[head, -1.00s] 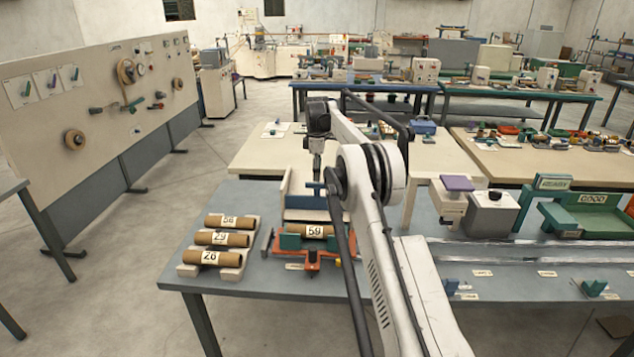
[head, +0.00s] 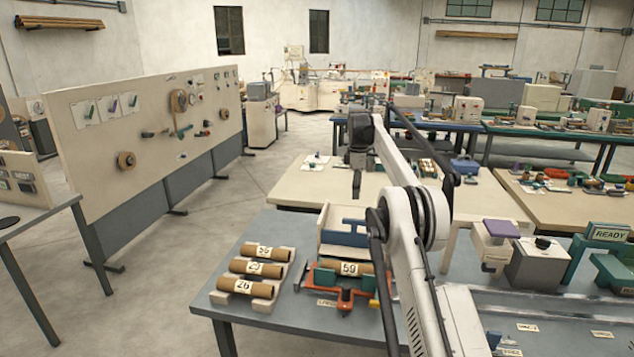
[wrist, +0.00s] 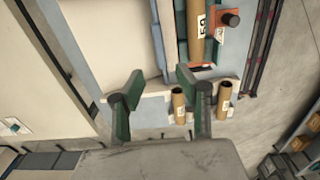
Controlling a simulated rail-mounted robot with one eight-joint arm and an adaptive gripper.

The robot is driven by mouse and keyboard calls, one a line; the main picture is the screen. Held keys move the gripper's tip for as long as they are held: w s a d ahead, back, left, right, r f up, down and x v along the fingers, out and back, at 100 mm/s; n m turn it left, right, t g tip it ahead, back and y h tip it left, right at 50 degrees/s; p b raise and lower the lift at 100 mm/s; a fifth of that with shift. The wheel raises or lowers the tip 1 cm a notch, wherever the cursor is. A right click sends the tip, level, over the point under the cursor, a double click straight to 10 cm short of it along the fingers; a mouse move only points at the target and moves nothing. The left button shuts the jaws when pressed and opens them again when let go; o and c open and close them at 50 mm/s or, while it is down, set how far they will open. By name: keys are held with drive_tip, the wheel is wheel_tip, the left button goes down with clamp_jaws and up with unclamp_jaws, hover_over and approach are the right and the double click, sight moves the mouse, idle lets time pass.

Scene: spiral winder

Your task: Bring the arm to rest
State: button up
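My gripper (head: 357,192) hangs pointing down in the head view, above the back part of the near table and the open cream-and-blue tray (head: 326,240). The wrist view shows its two green fingers (wrist: 158,88) spread apart with nothing between them. My white arm reaches up from the lower right to it. A brown tube labelled 59 (head: 327,266) lies in the orange-and-green stand (head: 343,300) in front of the tray; it also shows at the top of the wrist view (wrist: 194,35).
Three numbered tubes (head: 262,268) lie on a pale rack to the left of the stand. A grey boxy device (head: 537,264) and a green READY sign (head: 606,234) stand at the right. A panel wall (head: 150,135) stands at the left, with open floor between.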

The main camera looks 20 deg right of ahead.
drive_tip(key=s+a+r+m+t+b, duration=0.3)
drive_tip(key=s+a+r+m, duration=0.2)
drive_tip(key=s+a+r, duration=0.9)
drive_tip(key=s+a+m+t+b, duration=0.1)
drive_tip(key=s+a, duration=0.2)
drive_tip(key=s, duration=0.5)
drive_tip(key=s+a+m+t+b, duration=0.1)
drive_tip(key=s+a+m, duration=0.15)
drive_tip(key=s, duration=0.55)
drive_tip(key=s+a+f+m+t+b, duration=0.1)
drive_tip(key=s+a+f+m+b, duration=0.15)
drive_tip(key=s+f, duration=0.8)
drive_tip(key=s+a+f+m+t+b, duration=0.1)
drive_tip(key=s+a+f, duration=0.45)
drive_tip(key=s, duration=0.85)
wheel_tip(320, 180, down, 31)
drive_tip(key=d+b, duration=0.1)
drive_tip(key=b, duration=2.8)
drive_tip(key=shift+f+b, duration=0.15)
drive_tip(key=shift+b, duration=0.2)
